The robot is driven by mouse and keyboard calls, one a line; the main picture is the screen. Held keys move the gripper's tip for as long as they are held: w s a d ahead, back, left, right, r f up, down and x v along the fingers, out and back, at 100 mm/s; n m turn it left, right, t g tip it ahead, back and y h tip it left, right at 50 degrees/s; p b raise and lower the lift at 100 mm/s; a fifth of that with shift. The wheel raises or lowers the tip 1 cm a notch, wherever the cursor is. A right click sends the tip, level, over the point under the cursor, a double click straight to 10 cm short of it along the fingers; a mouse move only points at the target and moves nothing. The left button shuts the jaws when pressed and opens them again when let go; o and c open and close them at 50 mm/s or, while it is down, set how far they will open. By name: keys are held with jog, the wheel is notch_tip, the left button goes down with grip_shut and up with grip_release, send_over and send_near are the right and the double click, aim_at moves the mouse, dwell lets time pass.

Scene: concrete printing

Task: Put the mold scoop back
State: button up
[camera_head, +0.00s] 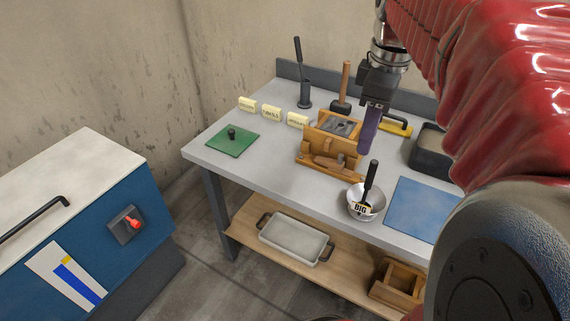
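A black-handled tool (371,180), which may be the mold scoop, leans upright in a pale round bowl (353,201) marked "BIG" near the table's front edge. Its lower end is hidden in the bowl. Another dark tool (298,53) stands in a dark cylindrical holder (305,93) at the back left; I cannot tell which tool is the scoop. My gripper (368,140) points down with purple fingers, in front of the right part of the wooden mold (318,147) in the picture. It is apart from the bowl. The fingers overlap from this side, so their opening is hidden.
A mallet (345,80), a yellow tool (397,130), a dark bin (432,146) and a blue mat (418,208) are on the table. Small yellow signs (272,113) and a green plate (232,141) are at left. A tray (294,239) sits on the lower shelf.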

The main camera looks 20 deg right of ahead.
jog(key=s+a+f+m+t, duration=0.2)
jog(key=a+f+m, duration=0.2)
jog(key=a, duration=0.5)
jog(key=s+a+f+m+t, duration=0.2)
jog(key=a+f, duration=0.4)
jog(key=a, duration=0.3)
jog(key=shift+s+a+f+m+t, duration=0.35)
jog(key=shift+s+m, duration=0.5)
jog(key=shift+m, duration=0.35)
